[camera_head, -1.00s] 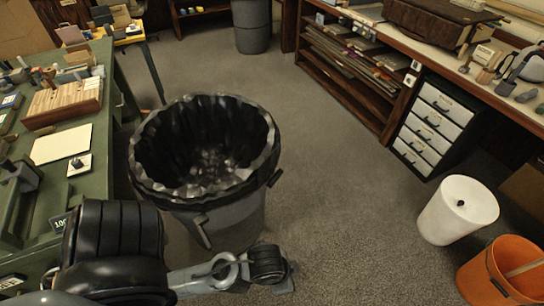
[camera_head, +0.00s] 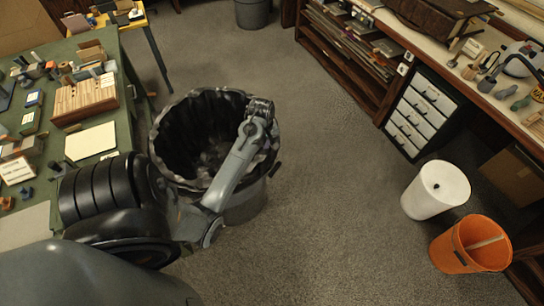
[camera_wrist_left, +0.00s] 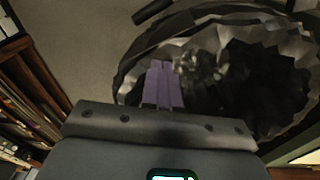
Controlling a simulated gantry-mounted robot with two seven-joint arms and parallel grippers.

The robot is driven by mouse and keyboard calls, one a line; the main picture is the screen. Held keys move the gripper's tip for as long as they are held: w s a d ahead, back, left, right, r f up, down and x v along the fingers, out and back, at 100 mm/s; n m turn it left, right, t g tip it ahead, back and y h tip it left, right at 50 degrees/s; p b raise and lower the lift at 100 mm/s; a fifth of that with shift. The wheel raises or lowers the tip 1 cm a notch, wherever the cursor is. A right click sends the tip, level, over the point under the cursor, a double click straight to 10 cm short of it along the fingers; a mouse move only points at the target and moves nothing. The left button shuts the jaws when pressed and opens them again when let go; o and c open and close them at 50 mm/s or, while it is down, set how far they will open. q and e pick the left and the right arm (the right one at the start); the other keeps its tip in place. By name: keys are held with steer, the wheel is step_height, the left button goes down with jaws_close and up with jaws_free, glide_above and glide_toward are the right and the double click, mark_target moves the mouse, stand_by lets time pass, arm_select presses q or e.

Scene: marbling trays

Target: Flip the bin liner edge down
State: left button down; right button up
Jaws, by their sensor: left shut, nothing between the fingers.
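A grey bin (camera_head: 245,206) stands on the floor beside the green table. A crumpled black bin liner (camera_head: 185,135) lines it and folds over the rim. My left arm reaches across the bin's right side, with the left gripper (camera_head: 262,106) at the right far rim. In the left wrist view the purple fingers (camera_wrist_left: 163,84) are shut together and empty, overlapping the liner's edge (camera_wrist_left: 205,35). I cannot tell whether they touch it. The arm hides part of the liner and rim in the head view. My right gripper is not in view.
The green table (camera_head: 120,65) with tools and blocks stands close on the left. A white drawer unit (camera_head: 420,115), a white cylindrical bin (camera_head: 435,190) and an orange bucket (camera_head: 470,245) are on the right. Carpet is clear between them and the bin.

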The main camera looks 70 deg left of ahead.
mark_target(274, 168)
arm_select(q)
steer(key=shift+s+a+n+t+h+p, duration=0.1)
steer(key=shift+a+n+t+h+p, duration=0.3)
steer(key=shift+n+h, duration=0.65)
steer(key=shift+s+a+n+t+h+p, duration=0.2)
steer(key=shift+a+n+h+p, duration=0.3)
steer(key=shift+n, duration=1.2)
steer(key=shift+s+a+n+t+h+p, duration=0.1)
steer(key=shift+a+n+t+h+p, duration=0.4)
steer(key=shift+n, duration=0.85)
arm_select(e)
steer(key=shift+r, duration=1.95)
arm_select(q)
steer(key=shift+w+d+f+g, duration=0.1)
steer(key=shift+d+g, duration=0.05)
steer(key=shift+g, duration=0.15)
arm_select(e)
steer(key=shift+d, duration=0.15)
arm_select(q)
steer(key=b+x, duration=0.2)
steer(key=x, duration=1.1)
steer(key=shift+w+d+f+b, duration=0.1)
steer(key=shift+d+f+b, duration=0.2)
steer(key=shift+f, duration=0.05)
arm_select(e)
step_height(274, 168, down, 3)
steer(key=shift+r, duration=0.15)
